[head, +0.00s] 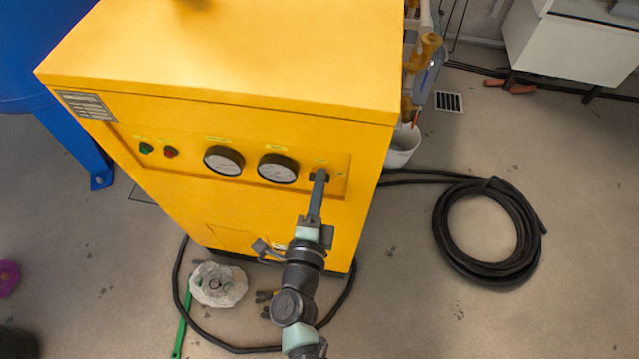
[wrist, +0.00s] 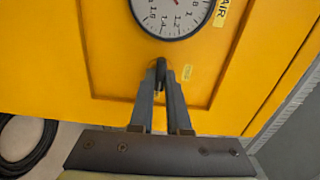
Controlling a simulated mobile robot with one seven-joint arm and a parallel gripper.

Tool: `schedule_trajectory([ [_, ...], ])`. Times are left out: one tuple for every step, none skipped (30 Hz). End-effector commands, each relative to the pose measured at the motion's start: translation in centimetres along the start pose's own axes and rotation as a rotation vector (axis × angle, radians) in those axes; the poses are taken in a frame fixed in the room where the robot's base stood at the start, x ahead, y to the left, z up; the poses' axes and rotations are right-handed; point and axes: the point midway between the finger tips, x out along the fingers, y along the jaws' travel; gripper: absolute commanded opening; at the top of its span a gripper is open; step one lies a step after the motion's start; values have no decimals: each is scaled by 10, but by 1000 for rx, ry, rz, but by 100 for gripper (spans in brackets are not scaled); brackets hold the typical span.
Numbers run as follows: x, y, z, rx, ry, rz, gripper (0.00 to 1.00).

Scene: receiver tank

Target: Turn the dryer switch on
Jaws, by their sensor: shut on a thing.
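The dryer is a yellow cabinet (head: 230,110) with a front panel of a green and a red button, two round gauges and a switch at the right. The dark switch knob (wrist: 170,76) shows in the wrist view between my fingertips, below a gauge (wrist: 172,12). My gripper (head: 320,175) reaches up to the panel in the head view, its fingers covering most of the switch. In the wrist view my gripper (wrist: 163,72) has its fingers converging, shut on the knob. The knob's exact turn position is hard to make out.
A coiled black hose (head: 488,232) lies on the floor at the right. A white bucket (head: 403,148) and brass-coloured fittings stand behind the cabinet's right side. A crumpled pale bag (head: 218,284) and a green stick lie in front. A blue tank (head: 40,50) stands at the left.

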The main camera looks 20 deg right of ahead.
Motion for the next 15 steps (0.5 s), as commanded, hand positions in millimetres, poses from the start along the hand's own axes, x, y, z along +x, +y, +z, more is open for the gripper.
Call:
schedule_trajectory([
  [0,1,0,15,1,0,0],
  [0,1,0,22,1,0,0],
  [0,1,0,31,1,0,0],
  [0,1,0,36,1,0,0],
  [0,1,0,41,1,0,0],
  [0,1,0,47,1,0,0],
  [0,1,0,50,1,0,0],
  [0,1,0,52,1,0,0],
  [0,1,0,54,1,0,0],
  [0,1,0,56,1,0,0],
  [0,0,0,57,1,1,0],
  [0,0,0,57,1,1,0],
  [0,0,0,57,1,1,0],
  [0,0,0,57,1,1,0],
  [0,0,0,57,1,1,0],
])
